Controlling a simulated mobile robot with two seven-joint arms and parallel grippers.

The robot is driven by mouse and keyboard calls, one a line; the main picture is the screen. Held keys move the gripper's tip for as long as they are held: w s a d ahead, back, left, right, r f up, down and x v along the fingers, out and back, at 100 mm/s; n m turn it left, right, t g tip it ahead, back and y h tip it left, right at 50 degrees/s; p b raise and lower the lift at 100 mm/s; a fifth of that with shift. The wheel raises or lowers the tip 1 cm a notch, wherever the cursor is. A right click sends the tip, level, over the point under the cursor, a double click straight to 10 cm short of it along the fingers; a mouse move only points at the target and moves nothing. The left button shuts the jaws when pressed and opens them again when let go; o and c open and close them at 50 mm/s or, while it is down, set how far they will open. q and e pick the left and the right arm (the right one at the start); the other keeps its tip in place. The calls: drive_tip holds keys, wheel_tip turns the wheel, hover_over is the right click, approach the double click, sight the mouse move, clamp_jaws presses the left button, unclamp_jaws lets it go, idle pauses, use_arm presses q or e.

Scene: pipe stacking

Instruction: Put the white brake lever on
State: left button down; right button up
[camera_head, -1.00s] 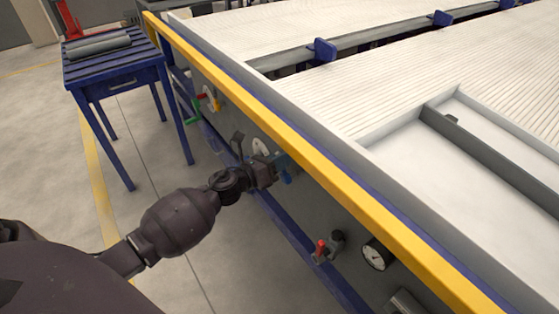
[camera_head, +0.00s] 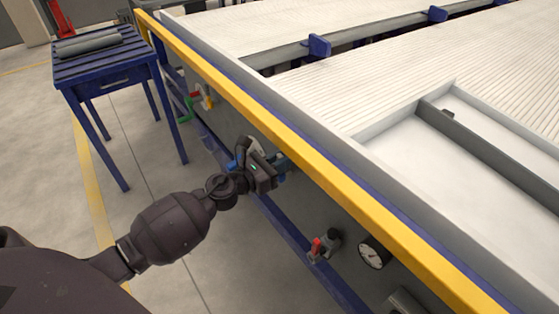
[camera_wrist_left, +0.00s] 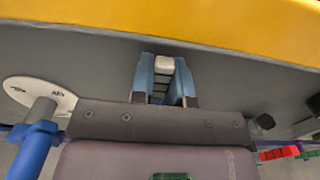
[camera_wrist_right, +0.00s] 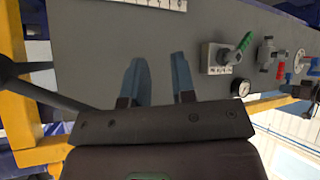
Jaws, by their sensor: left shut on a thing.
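The white brake lever (camera_wrist_left: 165,66) shows as a small white end between the blue fingers of my left gripper (camera_wrist_left: 165,82), against the grey panel below the yellow rail. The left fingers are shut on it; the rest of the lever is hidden. In the head view my left gripper (camera_head: 279,165) reaches the panel side, and the lever cannot be made out there. My right gripper (camera_wrist_right: 160,80) is open and empty in the right wrist view, its blue fingers apart in front of the grey panel. It does not show in the head view.
A round white plate (camera_wrist_left: 28,94) with a blue handle (camera_wrist_left: 35,145) lies left of my left gripper. Along the panel are a red-handled valve (camera_head: 322,245) and a gauge (camera_head: 374,252). A green lever (camera_wrist_right: 244,42) is right of my right gripper. The yellow rail (camera_head: 300,155) overhangs the panel.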

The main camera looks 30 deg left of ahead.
use_arm(q)
drive_tip(key=c, duration=1.1)
unclamp_jaws()
drive_tip(key=v, duration=1)
drive_tip(key=shift+s, duration=0.4)
drive_tip(key=shift+a, duration=0.1)
